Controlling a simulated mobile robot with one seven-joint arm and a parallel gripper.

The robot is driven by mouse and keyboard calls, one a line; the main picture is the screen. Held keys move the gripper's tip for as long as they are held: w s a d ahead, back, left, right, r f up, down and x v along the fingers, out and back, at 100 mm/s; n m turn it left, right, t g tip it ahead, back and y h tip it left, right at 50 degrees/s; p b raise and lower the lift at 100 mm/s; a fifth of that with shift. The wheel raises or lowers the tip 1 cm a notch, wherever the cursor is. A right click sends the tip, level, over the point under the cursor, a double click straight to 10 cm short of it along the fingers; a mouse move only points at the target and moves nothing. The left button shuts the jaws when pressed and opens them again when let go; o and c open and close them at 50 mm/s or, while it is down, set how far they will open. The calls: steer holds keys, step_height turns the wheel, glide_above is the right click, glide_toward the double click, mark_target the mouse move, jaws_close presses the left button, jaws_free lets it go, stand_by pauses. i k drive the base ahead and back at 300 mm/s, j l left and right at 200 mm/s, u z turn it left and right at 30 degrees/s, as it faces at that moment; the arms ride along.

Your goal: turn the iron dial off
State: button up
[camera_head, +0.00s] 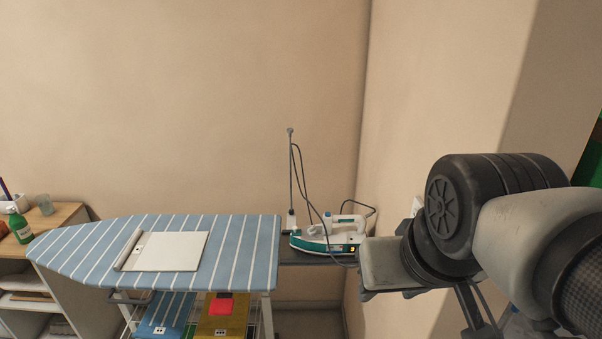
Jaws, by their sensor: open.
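A white and teal iron (328,238) rests on a dark shelf (290,257) at the right end of the ironing board, near the wall corner. A small orange-yellow spot (353,249) shows at its right end. I cannot tell whether this is the dial or how the dial is set. My gripper (367,268) is at the end of my arm, just right of the iron and close to it in the picture. It looks open and empty, though its fingers are hard to make out. I cannot tell if it touches the iron.
A blue striped ironing board (80,248) bears a white panel (170,251). An upright rod (291,170) and a cable stand behind the iron. Folded cloths (222,318) lie beneath the board. A wooden shelf unit (60,217) with a green bottle (19,226) is at the left.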

mark_target(311, 231)
steer(key=j+z, duration=0.4)
steer(key=j, duration=0.6)
steer(key=i+j+z, duration=0.15)
steer(key=j, duration=0.2)
steer(key=j+z, duration=0.1)
steer(key=j, duration=0.2)
